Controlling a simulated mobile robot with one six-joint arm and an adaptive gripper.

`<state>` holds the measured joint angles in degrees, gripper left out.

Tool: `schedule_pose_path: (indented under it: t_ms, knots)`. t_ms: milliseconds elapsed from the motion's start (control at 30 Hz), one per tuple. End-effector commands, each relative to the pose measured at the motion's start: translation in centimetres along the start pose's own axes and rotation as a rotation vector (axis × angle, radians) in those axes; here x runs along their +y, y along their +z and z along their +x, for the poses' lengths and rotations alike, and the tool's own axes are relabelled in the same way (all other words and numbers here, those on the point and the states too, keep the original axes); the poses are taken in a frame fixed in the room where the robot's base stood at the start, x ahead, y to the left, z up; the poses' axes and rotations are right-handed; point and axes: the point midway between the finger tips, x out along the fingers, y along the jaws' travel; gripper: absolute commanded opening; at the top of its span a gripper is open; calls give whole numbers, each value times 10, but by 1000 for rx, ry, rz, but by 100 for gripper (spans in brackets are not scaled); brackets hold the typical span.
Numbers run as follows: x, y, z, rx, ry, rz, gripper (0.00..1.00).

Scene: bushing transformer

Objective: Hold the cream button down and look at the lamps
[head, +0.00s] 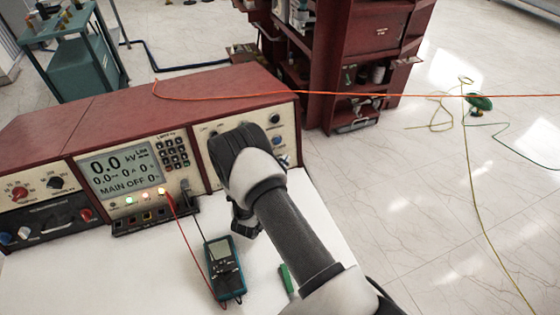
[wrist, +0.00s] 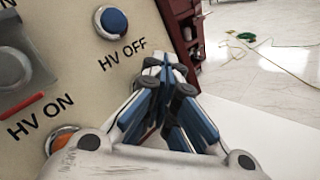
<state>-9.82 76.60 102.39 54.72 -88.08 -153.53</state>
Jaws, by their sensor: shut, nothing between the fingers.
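My gripper (wrist: 165,68) is shut and empty in the wrist view, its tips in front of the cream console panel (wrist: 85,85), right of and below the blue HV OFF button (wrist: 115,20). I cannot tell whether the tips touch the panel. An orange button (wrist: 65,140) by the HV ON label is partly behind the gripper body. I cannot make out a cream button; my arm covers much of the right panel in the head view.
A teal meter (head: 223,268) with red and black leads and a green object (head: 288,278) lie on the white table (head: 100,270). A red cabinet (head: 350,50) stands behind. An orange cable (head: 330,95) crosses above the console. The tiled floor at right has loose cords.

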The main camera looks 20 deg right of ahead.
Motion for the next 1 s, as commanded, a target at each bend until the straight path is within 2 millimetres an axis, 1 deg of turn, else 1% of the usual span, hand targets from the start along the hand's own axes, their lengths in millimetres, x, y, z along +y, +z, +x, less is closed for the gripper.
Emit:
schedule_pose_path:
  t_ms: [333,733,1000]
  knots:
    - [-8,8,-11,1,0,-1,0]
    - [-10,10,-14,1,0,-1,0]
    - [-22,25,-32,1,1,-2,0]
